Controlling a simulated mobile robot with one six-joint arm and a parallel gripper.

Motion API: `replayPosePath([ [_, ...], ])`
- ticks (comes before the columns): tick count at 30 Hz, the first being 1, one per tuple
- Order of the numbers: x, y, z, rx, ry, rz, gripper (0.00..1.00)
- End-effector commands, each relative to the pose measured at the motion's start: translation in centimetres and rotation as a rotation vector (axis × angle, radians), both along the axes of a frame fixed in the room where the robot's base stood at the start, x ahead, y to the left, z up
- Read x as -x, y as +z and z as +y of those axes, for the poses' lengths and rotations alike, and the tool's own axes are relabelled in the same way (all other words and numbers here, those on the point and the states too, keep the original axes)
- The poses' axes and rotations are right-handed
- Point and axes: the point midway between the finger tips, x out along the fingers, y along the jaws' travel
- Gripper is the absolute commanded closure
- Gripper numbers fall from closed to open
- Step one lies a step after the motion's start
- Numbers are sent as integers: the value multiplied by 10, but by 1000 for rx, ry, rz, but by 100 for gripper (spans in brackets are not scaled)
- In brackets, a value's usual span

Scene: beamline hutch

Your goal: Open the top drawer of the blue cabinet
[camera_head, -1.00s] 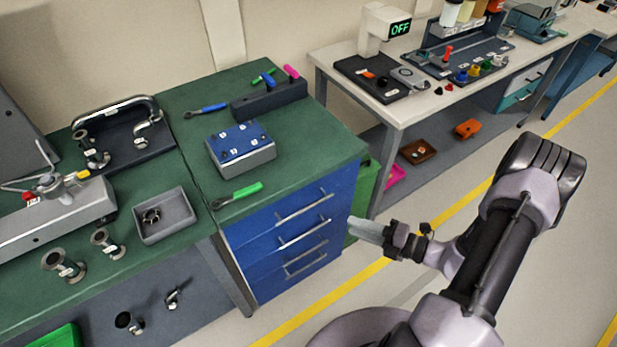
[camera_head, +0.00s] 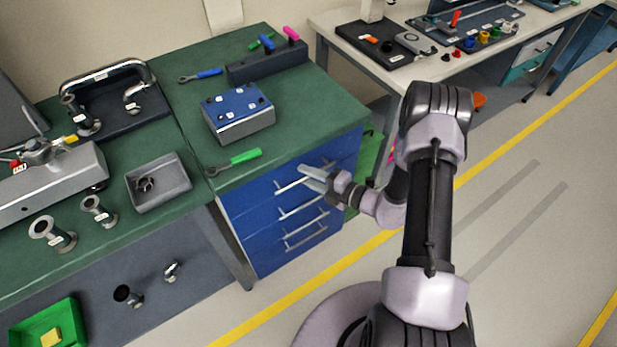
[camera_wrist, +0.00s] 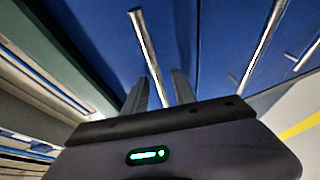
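The blue cabinet (camera_head: 245,205) is built in under the right end of the green workbench. Its drawers are stacked with horizontal bar handles, and all look closed. The top drawer's handle (camera_head: 288,185) is partly covered by my gripper (camera_head: 313,173) in the head view. In the wrist view my gripper (camera_wrist: 159,78) is open, its two fingers apart. The handle bar (camera_wrist: 148,52) runs in between the fingertips there. I cannot tell whether either finger touches it. A second handle (camera_wrist: 264,42) lies to the right in the wrist view.
On the bench above the cabinet are a green-handled tool (camera_head: 238,160) and a blue-topped box (camera_head: 238,115). A pale table (camera_head: 335,35) stands to the right. The floor (camera_head: 520,240) in front and to the right is clear.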

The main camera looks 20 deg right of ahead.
Motion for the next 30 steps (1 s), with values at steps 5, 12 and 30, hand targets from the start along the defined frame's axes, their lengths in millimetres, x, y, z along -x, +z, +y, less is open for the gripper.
replayPosePath([
  [5, 0, 0, 0, 0, 0, 0, 68],
  [12, 0, 0, 0, 1, 1, -1, 100],
  [30, 0, 0, 0, 1, 1, -1, 100],
])
